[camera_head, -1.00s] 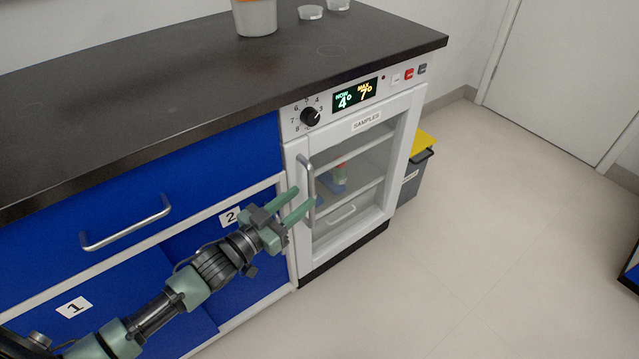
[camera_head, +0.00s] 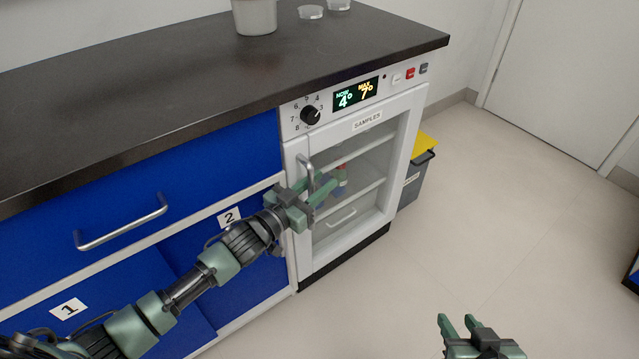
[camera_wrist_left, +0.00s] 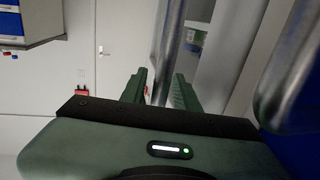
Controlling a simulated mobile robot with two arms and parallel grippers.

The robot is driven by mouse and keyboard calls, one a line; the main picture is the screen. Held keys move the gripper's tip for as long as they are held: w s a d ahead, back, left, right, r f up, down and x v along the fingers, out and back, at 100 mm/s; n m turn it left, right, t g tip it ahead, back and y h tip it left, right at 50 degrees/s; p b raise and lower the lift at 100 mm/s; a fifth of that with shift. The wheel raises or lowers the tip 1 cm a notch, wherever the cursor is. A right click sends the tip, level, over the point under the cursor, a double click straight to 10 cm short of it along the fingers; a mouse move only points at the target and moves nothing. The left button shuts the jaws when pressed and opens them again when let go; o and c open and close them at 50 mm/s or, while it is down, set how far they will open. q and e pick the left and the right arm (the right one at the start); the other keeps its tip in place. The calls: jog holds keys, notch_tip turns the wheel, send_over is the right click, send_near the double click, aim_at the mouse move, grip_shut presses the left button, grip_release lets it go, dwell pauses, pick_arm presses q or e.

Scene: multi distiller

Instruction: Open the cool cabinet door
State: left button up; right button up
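The cool cabinet door (camera_head: 402,150) has a white frame and a glass pane, and it is shut. Its upright silver handle (camera_head: 307,168) is at the door's left side. My left gripper (camera_head: 316,190) is at the handle's lower part, covering some of it. In the left wrist view, the handle bar (camera_wrist_left: 171,40) runs between the two green fingers (camera_wrist_left: 160,84), with a small gap visible, so the gripper looks open around it. My right gripper (camera_head: 456,321) is open and empty at the bottom of the head view, away from the cabinet.
Blue drawers with a bar handle (camera_head: 122,226) are left of the cabinet. The dark worktop (camera_head: 200,85) lies above and bears a white container (camera_head: 255,18). A grey bin (camera_head: 415,178) with a yellow lid stands right of the cabinet. The floor in front is clear.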

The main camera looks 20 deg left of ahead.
pick_arm(q)
grip_shut()
dwell(1.2)
